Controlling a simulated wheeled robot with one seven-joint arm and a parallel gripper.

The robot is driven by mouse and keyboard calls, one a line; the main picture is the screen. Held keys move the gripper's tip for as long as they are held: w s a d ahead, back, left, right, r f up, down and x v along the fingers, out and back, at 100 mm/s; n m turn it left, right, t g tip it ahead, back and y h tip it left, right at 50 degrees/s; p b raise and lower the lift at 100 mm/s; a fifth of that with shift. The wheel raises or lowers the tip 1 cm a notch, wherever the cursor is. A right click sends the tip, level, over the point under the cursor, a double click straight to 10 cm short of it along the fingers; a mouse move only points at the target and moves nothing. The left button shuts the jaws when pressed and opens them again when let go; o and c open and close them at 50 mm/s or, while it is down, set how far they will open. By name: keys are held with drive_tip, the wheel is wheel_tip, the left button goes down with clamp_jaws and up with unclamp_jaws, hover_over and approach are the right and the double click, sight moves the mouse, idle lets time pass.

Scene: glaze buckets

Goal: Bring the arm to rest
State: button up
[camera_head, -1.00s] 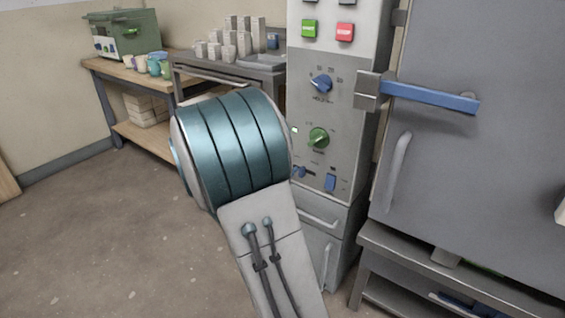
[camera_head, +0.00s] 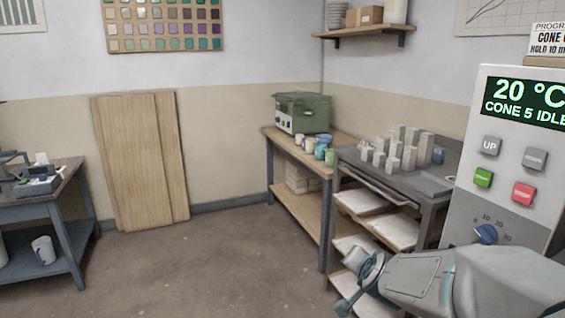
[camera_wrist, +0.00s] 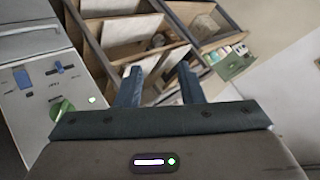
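My gripper (camera_wrist: 160,78) shows in the wrist view with its two dark blue fingers apart. Nothing is held between them; shelving shows through the gap. In the head view my grey arm reaches in from the lower right, in front of the lower part of the control cabinet (camera_head: 508,150). The arm's end, with teal parts, is near the rack of shelves (camera_head: 365,200). I cannot tell whether it touches anything there.
The cabinet display reads 20 °C, CONE 5 IDLE. A wooden bench (camera_head: 308,152) holds a green machine (camera_head: 302,113) and several cups. Wooden boards (camera_head: 138,165) lean on the wall. A blue table (camera_head: 55,215) stands at left. The middle floor (camera_head: 200,265) is clear.

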drive_tip(key=s+a+r+n+g+p, duration=0.1)
drive_tip(key=s+r+n+g+p, duration=0.1)
drive_tip(key=s, duration=0.5)
drive_tip(key=s+a+r+n+g+p, duration=0.1)
drive_tip(key=s+r+n+g+p, duration=0.2)
drive_tip(key=s, duration=0.4)
drive_tip(key=s+a+r+n+g+y+p, duration=0.1)
drive_tip(key=s+r+n+g+p, duration=0.1)
drive_tip(key=s+r+p, duration=0.3)
drive_tip(key=shift+s+r+n+g+p, duration=0.25)
drive_tip(key=shift+s+n+g+p, duration=0.15)
drive_tip(key=shift+s+n, duration=0.55)
drive_tip(key=shift+d, duration=0.15)
